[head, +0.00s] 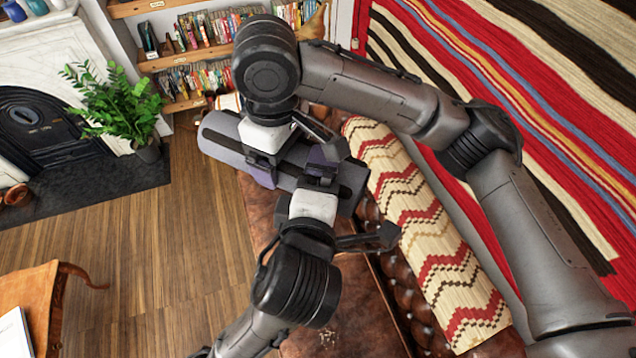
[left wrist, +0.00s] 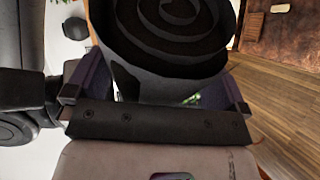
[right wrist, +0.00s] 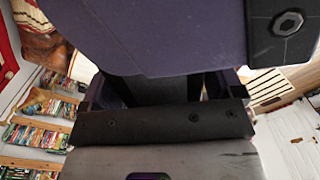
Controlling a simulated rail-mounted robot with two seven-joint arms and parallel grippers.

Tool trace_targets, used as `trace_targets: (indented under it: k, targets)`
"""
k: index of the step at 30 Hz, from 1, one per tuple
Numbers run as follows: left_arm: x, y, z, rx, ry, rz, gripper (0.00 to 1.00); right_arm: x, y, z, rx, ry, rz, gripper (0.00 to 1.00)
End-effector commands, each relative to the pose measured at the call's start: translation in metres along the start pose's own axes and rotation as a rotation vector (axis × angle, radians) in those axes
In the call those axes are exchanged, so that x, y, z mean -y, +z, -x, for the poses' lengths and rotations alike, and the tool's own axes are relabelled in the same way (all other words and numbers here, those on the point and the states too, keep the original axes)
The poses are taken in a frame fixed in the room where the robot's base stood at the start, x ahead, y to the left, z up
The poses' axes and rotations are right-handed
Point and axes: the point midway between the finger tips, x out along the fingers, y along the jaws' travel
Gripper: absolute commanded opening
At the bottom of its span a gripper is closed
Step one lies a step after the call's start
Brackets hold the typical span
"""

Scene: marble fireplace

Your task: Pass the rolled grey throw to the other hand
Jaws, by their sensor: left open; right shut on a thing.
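The rolled grey throw (head: 216,131) is held in the air above the brown leather seat, lying slantwise with a dark band along it. My right gripper (head: 263,168) is shut on it, left of its middle. My left gripper (head: 321,170) is open at the throw's right part, close to the right gripper. In the left wrist view the throw's dark spiral end (left wrist: 185,22) is very near, with the left fingers (left wrist: 155,92) spread at its two sides.
A leather sofa (head: 345,318) with a zigzag-patterned cover (head: 440,265) lies below and right. A potted plant (head: 115,100), fireplace (head: 40,125) and bookshelf (head: 190,62) stand behind. A wooden table (head: 38,290) is at lower left. Wood floor between is clear.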

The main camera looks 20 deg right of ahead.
Motion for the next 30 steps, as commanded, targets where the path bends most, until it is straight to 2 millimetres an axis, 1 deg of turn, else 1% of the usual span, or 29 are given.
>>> trace_targets:
  k: [1, 2, 14, 15, 18, 19, 26, 29, 30]
  targets:
    - [0.002, 0.0, -0.001, -0.001, -0.006, -0.001, 1.0, 0.0, 0.0, 0.001, -0.002, 0.0, 0.001, 0.56]
    - [0.002, 0.0, -0.001, -0.001, -0.006, -0.001, 0.97, 0.0, 0.0, 0.002, -0.002, 0.0, 0.001, 0.56]
    - [0.004, 0.0, -0.001, -0.001, -0.013, -0.001, 0.59, -0.001, 0.0, 0.003, -0.005, 0.002, 0.0, 0.56]
    - [0.004, 0.0, -0.001, -0.001, -0.012, -0.001, 0.59, -0.001, 0.0, 0.003, -0.005, 0.002, 0.0, 0.89]
    - [0.003, 0.0, -0.001, -0.001, -0.01, -0.001, 0.59, -0.001, 0.0, 0.003, -0.004, 0.002, 0.0, 0.99]
    - [0.003, 0.0, -0.001, -0.001, -0.009, -0.001, 0.59, -0.001, 0.0, 0.003, -0.004, 0.002, 0.0, 1.0]
    - [0.001, 0.0, 0.0, -0.001, -0.004, -0.001, 0.58, 0.0, 0.0, 0.003, -0.002, 0.001, 0.0, 1.0]
    - [0.001, 0.0, 0.0, 0.0, -0.002, -0.001, 0.58, -0.001, 0.0, 0.01, -0.004, 0.002, -0.001, 1.0]
    - [0.0, 0.0, 0.0, 0.0, -0.002, -0.001, 0.58, -0.001, 0.0, 0.015, -0.004, 0.002, -0.001, 1.0]
